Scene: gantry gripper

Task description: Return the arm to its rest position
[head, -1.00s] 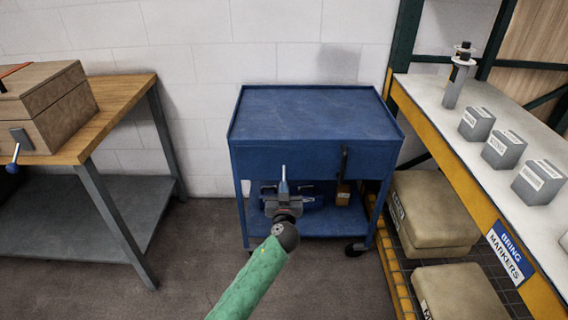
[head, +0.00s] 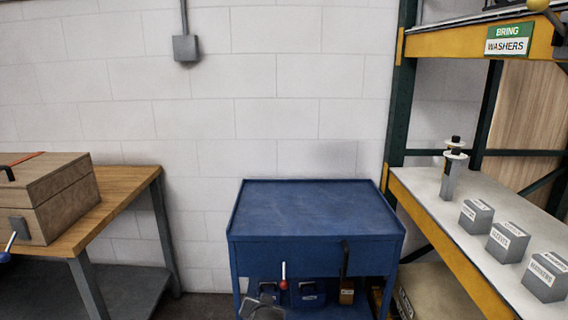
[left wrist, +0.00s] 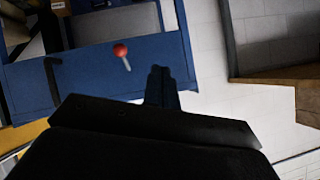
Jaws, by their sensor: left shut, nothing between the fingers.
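My left gripper (head: 262,303) shows only in part at the bottom edge of the head view, in front of the blue cart (head: 315,210). In the left wrist view its two dark fingers (left wrist: 160,74) are together with nothing between them. A lever with a red knob (head: 283,268) stands just above and right of the gripper in the head view. The red knob also shows in the left wrist view (left wrist: 120,50), left of the fingers and apart from them. My right gripper is in neither view.
A wooden workbench (head: 125,190) with a wooden box (head: 50,195) stands at the left. A shelf rack (head: 455,235) with several grey labelled blocks stands at the right. The cart's top is bare. Blue bins (head: 308,292) sit low in the cart.

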